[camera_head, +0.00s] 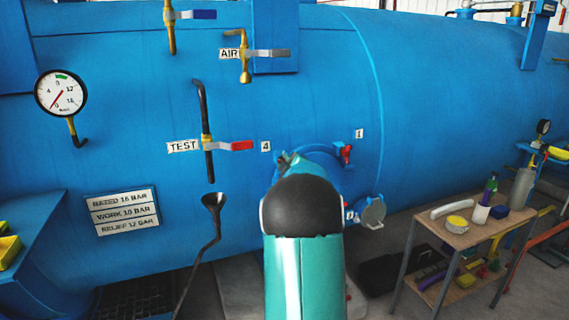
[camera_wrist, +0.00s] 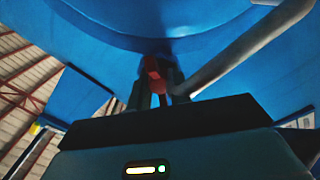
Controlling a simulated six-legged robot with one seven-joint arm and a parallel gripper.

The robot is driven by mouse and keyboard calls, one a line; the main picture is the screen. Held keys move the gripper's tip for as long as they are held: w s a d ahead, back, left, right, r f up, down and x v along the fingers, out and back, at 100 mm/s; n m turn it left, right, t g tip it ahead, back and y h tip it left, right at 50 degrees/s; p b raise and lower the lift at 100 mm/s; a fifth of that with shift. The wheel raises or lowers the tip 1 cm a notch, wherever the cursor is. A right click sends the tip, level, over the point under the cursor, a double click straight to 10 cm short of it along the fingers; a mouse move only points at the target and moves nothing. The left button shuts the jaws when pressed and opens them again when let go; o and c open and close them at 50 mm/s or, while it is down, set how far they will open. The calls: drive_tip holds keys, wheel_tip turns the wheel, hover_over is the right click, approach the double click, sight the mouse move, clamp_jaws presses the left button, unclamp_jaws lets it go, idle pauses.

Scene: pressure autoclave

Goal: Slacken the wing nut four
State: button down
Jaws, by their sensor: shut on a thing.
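The plate marked 4 (camera_head: 265,146) is on the blue vessel, left of a round blue hatch (camera_head: 318,150). My arm covers the spot beside that plate, so wing nut four is hidden in the head view. In the wrist view a red wing nut (camera_wrist: 151,68) shows under the blue metal, and I take it to be wing nut four. My gripper (camera_wrist: 160,94) has its two dark fingers on either side of the red nut and is shut on it. The nut's lower part is partly covered by the fingers.
Another red wing nut (camera_head: 346,154) sits by the plate marked 1 (camera_head: 359,134). A grey bar (camera_wrist: 250,48) slants close beside the fingers in the wrist view. The red-handled TEST valve (camera_head: 240,146) and a black funnel (camera_head: 214,200) are left of my arm. A cart (camera_head: 455,233) stands right.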

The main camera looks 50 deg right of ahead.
drive_tip(key=n, duration=0.4)
drive_tip(key=shift+f+n, duration=0.1)
drive_tip(key=shift+n, duration=0.2)
drive_tip(key=n, duration=0.4)
drive_tip(key=shift+n, duration=0.3)
drive_tip(key=n, duration=0.4)
drive_tip(key=shift+f, duration=0.1)
drive_tip(key=shift+n, duration=2.2)
drive_tip(key=shift+s, duration=0.1)
drive_tip(key=c, duration=1.3)
unclamp_jaws()
drive_tip(key=shift+s, duration=0.1)
